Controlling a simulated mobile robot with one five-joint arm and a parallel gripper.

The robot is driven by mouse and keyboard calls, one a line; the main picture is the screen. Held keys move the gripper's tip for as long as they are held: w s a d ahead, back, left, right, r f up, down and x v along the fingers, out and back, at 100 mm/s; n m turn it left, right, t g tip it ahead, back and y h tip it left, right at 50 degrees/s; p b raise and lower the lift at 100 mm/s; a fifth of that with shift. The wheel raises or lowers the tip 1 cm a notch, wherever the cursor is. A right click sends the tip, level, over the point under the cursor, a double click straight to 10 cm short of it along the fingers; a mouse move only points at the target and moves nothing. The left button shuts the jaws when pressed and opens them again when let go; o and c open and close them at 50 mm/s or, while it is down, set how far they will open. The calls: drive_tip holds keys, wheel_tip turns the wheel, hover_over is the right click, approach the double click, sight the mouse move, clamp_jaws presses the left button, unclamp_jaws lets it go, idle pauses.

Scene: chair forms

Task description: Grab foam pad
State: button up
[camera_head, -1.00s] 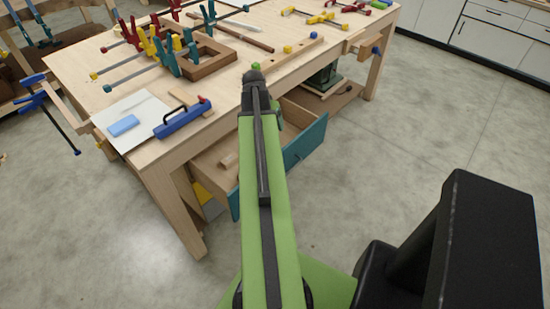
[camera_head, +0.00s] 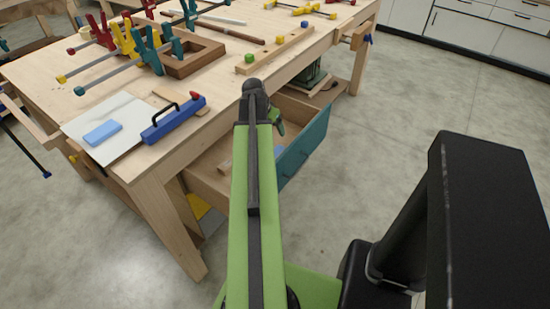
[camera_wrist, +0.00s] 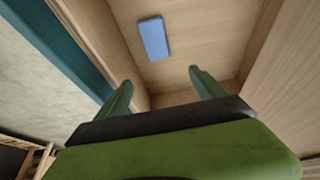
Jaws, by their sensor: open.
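A light blue rectangular pad (camera_wrist: 153,38) lies flat on the wooden floor of the open drawer (camera_head: 305,142). A sliver of blue (camera_head: 278,152) shows inside the drawer in the head view, mostly hidden by my arm. Another light blue pad (camera_head: 102,133) lies on a white sheet on the bench top. Which of the two is the foam pad I cannot tell. My gripper (camera_wrist: 160,80) is open and empty over the drawer, its two green fingers spread. The drawer pad is apart from it, ahead of the fingertips in the wrist view.
The drawer has wooden walls and a teal front, pulled out from the workbench (camera_head: 160,178). A blue tool with a black handle (camera_head: 174,120) lies beside the white sheet. Clamps and a wooden frame (camera_head: 190,58) crowd the bench's back. Concrete floor right of the drawer is clear.

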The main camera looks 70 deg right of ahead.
drive_tip(key=b, duration=1.2)
hover_over(281, 150)
drive_tip(key=a, duration=0.1)
drive_tip(key=f, duration=1.1)
drive_tip(key=shift+w+a+f, duration=0.2)
drive_tip(key=shift+w+f, duration=0.1)
drive_tip(key=shift+w, duration=0.1)
drive_tip(key=shift+r+p, duration=0.1)
drive_tip(key=shift+p, duration=0.25)
drive_tip(key=b+x, duration=0.2)
drive_tip(key=a+b+x, duration=0.1)
drive_tip(key=b+x, duration=0.2)
drive_tip(key=shift+f, duration=0.4)
drive_tip(key=shift+r, duration=0.2)
drive_tip(key=shift+f, duration=0.1)
drive_tip(key=shift+c, duration=0.4)
drive_tip(key=c, duration=1.3)
wheel_tip(281, 150, up, 10)
drive_tip(key=p, duration=1)
drive_tip(key=shift+r, duration=0.2)
